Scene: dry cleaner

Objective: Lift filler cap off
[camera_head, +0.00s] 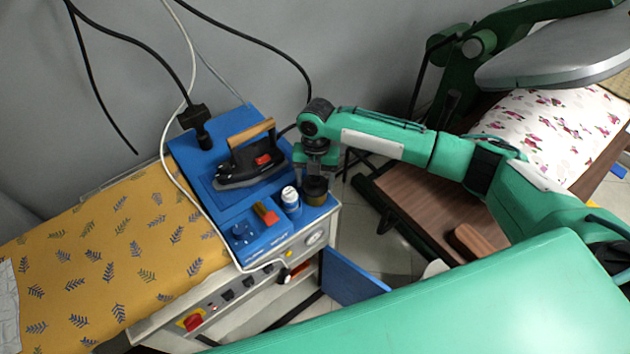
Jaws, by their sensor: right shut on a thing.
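The filler cap (314,184) is a dark round cap at the right corner of the blue top of the ironing unit (225,158). Below it shows an olive-brown round base (315,198). My right gripper (316,174) points down from above, with its fingers shut on the cap. The cap appears to be at or just above the base; the fingers and wrist partly hide it, so I cannot tell if there is a gap. My left gripper is not in view.
A black iron (256,163) with a wooden handle rests left of the cap. A white-capped blue bottle (290,198) and a red-and-wood brush-like item (266,213) stand close by. A white cable crosses the unit. A patterned ironing board (120,240) lies left.

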